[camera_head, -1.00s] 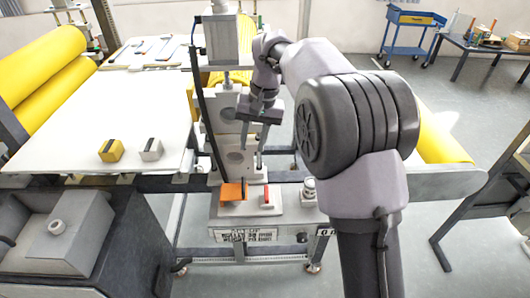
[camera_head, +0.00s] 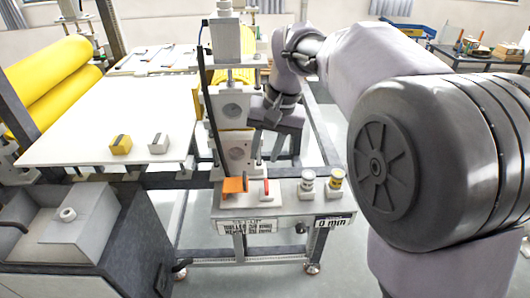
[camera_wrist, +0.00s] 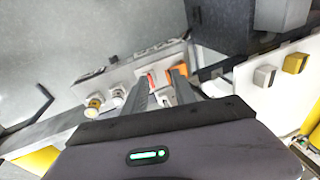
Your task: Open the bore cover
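A press stand in the head view carries a grey upper block (camera_head: 228,106) and a lower block (camera_head: 236,144), each with a round dark disc on its face. A thin yellow plate (camera_head: 197,103) shows at the left edge of the upper block. I cannot tell which part is the bore cover. My gripper (camera_head: 277,162) hangs just right of the lower block, fingers down. In the wrist view my gripper (camera_wrist: 161,77) has its fingers apart, with nothing held between them. Contact with the blocks cannot be told.
The front panel (camera_head: 286,209) bears an orange piece (camera_head: 234,186), a red switch (camera_head: 265,187) and two round knobs (camera_head: 308,182). A white table (camera_head: 90,125) at left holds a yellow block (camera_head: 120,145) and a grey block (camera_head: 158,143). Yellow rollers (camera_head: 50,75) stand far left.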

